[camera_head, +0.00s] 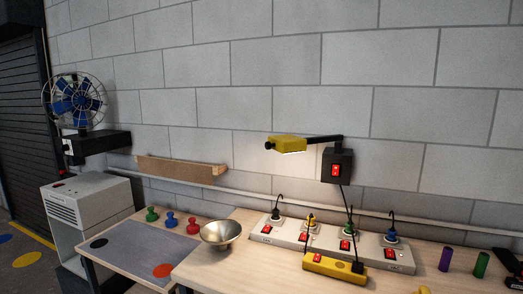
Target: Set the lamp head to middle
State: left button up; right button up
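The yellow lamp head (287,143) sits at the left end of a thin black arm (323,138). The arm comes out to the left from a black wall box (337,166) with a red switch (336,170). A pale, bright strip shows along the head's lower edge. The head hangs in front of the block wall, above the table, with nothing touching it.
Below the lamp, white power strips (275,233) with plugs and a yellow switch box (334,267) stand on the table. A metal bowl (221,233) is to their left. Purple (445,259) and green (481,265) cylinders stand right. A blue fan (79,103) is far left.

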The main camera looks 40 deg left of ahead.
aim_at(286, 144)
jog(key=k, duration=0.45)
jog(key=u, duration=0.7)
jog(key=i, duration=0.45)
